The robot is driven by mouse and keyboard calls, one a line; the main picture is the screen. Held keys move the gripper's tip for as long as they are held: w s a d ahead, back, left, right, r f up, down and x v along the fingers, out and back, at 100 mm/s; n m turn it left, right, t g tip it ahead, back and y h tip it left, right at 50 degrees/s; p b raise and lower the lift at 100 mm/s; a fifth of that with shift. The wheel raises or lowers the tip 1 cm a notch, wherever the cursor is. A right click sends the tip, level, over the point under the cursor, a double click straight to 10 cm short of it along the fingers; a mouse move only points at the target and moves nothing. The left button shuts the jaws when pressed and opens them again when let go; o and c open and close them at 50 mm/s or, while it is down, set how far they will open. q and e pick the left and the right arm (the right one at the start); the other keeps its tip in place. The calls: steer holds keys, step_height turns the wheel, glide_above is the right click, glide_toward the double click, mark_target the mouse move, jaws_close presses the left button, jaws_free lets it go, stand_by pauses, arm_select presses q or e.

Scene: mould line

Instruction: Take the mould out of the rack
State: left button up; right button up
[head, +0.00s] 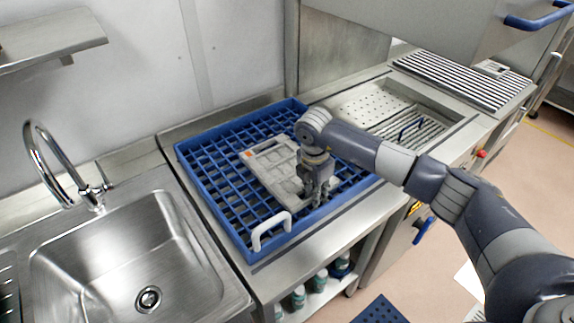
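The mould (262,160), a flat light-grey piece with recesses and a small orange mark, lies in the blue grid rack (213,199) on the steel counter. My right gripper (314,200) points down at the mould's right side and hides part of that edge. I cannot tell whether its fingers touch the mould or how far apart they are. A white handle (271,229) stands at the rack's front corner; what it is fixed to is unclear. My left gripper is out of view.
A steel sink (130,250) with a tap (58,165) is left of the rack. To the right is a perforated, slatted steel bed (375,105) under a raised hood (440,25) with a blue handle. Several bottles (319,279) stand on the shelf below.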

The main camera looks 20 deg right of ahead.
jaws_close()
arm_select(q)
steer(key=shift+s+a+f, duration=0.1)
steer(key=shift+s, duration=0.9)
arm_select(e)
steer(key=shift+r, duration=0.1)
